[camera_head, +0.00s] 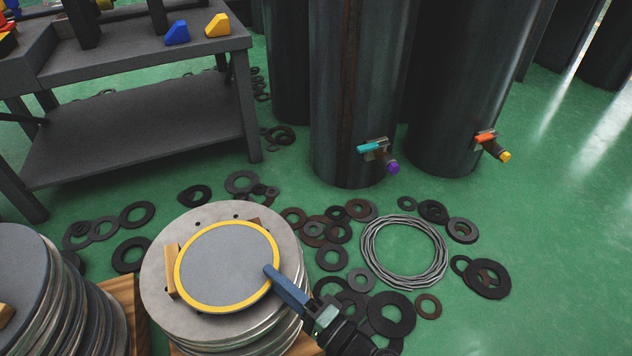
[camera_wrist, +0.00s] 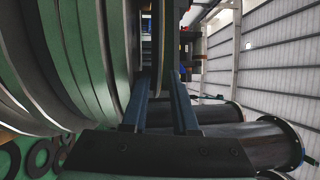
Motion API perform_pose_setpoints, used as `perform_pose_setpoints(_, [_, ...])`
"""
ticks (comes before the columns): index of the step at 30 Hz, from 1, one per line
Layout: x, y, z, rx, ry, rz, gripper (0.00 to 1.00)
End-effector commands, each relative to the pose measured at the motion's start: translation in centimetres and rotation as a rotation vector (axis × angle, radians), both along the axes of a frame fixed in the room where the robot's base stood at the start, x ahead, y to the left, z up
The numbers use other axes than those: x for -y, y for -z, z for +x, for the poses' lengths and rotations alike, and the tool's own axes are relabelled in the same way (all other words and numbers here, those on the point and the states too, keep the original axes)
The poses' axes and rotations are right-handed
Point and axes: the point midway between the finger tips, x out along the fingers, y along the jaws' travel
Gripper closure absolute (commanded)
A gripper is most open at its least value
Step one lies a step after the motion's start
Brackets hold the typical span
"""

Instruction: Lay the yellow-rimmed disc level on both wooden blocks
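The yellow-rimmed grey disc (camera_head: 222,262) lies over a stack of round metal plates in the head view. A wooden block (camera_head: 172,271) shows at its left edge, and part of another brown block (camera_head: 255,223) shows behind its far edge. The disc hides most of both, so I cannot tell whether it rests fully on them. My gripper (camera_head: 270,272) is at the disc's right front rim, one blue finger over the rim. In the wrist view the two fingers (camera_wrist: 160,92) stand apart, with the disc's edge seemingly between them; whether they press on it is unclear.
The plate stack (camera_head: 160,300) stands on wood, with a second stack (camera_head: 30,290) at left. Black rings and a wire coil (camera_head: 404,250) lie on the green floor. A dark bench (camera_head: 130,130) stands back left; tall dark cylinders (camera_head: 355,90) with valves stand behind.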

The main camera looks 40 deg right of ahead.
Motion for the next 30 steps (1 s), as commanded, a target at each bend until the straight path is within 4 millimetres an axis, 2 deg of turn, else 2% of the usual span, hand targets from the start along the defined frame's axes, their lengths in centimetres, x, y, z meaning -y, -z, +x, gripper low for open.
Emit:
perform_pose_setpoints(1, [0.3,0.5,-1.2,-0.019,0.009,0.007,0.55])
perform_pose_setpoints(9, [1.3,0.6,-7.1,-0.011,0.011,0.008,0.55])
perform_pose_setpoints(15, [1.9,0.8,-10.2,-0.002,0.007,0.003,0.55])
perform_pose_setpoints(21, [2.1,0.9,-11.5,0.003,0.004,0.002,0.55])
perform_pose_setpoints(30, [2.2,0.9,-11.5,0.006,0.002,0.001,0.55])
